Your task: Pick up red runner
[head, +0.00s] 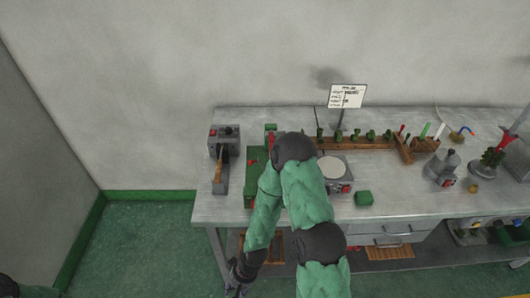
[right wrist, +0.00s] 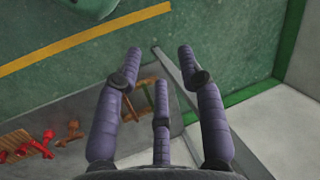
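Several small red pieces (right wrist: 40,145) lie on or by wooden strips at the lower left of the right wrist view; I cannot tell which is the red runner. In the head view a thin red piece (head: 402,130) stands at the wooden rack on the bench. My right gripper (right wrist: 160,62) has its three purple fingers spread with nothing between them. In the head view it is a dark shape (head: 238,279) low beside the bench's front left leg, below the top. The red pieces are apart from its fingers. My left gripper cannot be made out.
A lower shelf bears wooden racks (head: 390,252). Green floor (head: 140,240) is clear at left.

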